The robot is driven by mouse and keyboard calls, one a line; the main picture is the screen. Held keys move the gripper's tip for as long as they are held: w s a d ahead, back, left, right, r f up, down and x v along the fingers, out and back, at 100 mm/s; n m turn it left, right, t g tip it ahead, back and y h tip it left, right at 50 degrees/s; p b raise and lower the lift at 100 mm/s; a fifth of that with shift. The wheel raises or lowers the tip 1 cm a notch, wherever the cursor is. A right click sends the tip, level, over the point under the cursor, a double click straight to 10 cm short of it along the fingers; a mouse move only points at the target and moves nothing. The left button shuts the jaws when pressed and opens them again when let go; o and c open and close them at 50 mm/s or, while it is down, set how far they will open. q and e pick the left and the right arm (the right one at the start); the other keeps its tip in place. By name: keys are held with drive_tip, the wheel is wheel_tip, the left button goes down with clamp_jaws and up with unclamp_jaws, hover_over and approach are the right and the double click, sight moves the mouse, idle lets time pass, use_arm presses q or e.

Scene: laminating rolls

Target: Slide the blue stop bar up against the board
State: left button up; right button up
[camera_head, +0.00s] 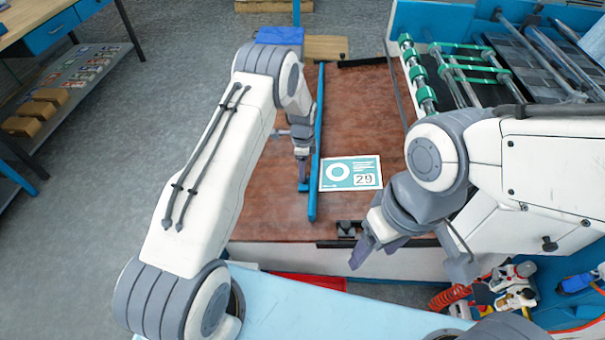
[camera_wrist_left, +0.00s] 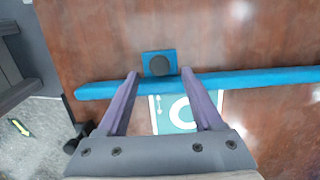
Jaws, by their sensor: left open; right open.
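The blue stop bar (camera_head: 316,140) lies lengthwise on the brown table, its near end close to the table's front. Its small blue tab with a dark knob (camera_wrist_left: 160,64) shows in the left wrist view. The white and teal board (camera_head: 350,174) lies flat just right of the bar; their edges look touching or nearly so, and I cannot tell which. My left gripper (camera_head: 303,180) is open, pointing down at the tab side of the bar, with its fingertips (camera_wrist_left: 160,74) spread over the bar near the tab. My right gripper (camera_head: 370,251) is open and empty at the table's front edge.
The brown table (camera_head: 270,215) is mostly clear. Green-ringed rollers (camera_head: 418,75) stand at its right. A black clamp-like part (camera_head: 346,229) sits at the front edge. A shelf with boxes (camera_head: 48,97) is at the far left.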

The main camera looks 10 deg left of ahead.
use_arm(q)
wheel_tip(320, 180, up, 7)
drive_tip(key=shift+f, duration=0.15)
use_arm(e)
drive_tip(key=shift+f, duration=0.25)
